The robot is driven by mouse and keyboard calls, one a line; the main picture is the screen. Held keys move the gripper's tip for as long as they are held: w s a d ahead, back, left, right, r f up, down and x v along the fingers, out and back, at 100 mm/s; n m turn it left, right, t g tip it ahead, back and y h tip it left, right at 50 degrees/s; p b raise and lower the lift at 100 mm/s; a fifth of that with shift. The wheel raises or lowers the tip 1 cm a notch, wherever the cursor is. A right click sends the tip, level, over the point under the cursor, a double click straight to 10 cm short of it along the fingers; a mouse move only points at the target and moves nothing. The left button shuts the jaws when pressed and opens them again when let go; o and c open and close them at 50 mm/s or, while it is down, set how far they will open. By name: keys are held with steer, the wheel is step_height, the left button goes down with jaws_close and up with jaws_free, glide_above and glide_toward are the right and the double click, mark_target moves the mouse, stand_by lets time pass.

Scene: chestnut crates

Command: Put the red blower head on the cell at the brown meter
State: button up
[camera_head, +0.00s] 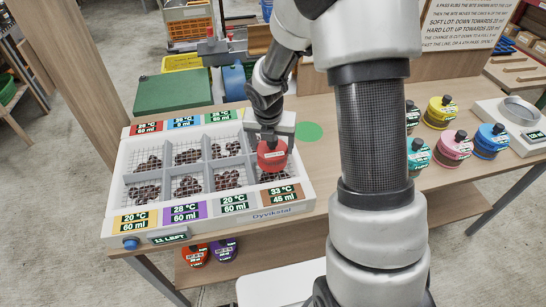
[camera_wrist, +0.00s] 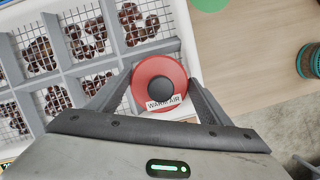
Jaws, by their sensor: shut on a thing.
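My gripper (camera_head: 272,137) is shut on the red blower head (camera_head: 272,157), which reads "WARM AIR" in the wrist view (camera_wrist: 160,84). I hold the head over the right-hand end of the white tray (camera_head: 125,185). The brown meter (camera_head: 281,193) is at the tray's front right and reads 33 °C, 45 ml. The cell just behind it (camera_head: 272,177) shows mesh and some chestnuts, partly hidden by the head. The head looks raised above this cell, but the exact height is hard to tell.
Other cells hold chestnuts, with coloured meters along the front and back. A display (camera_head: 168,238) reads "11 LEFT". A green disc (camera_head: 308,132) lies right of the tray.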

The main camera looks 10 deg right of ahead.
mark_target(272, 150)
steer(key=shift+w+f+b, duration=0.1)
steer(key=shift+f+b, duration=0.3)
steer(key=shift+f, duration=1.55)
steer(key=shift+f, duration=0.1)
steer(key=o, duration=1.5)
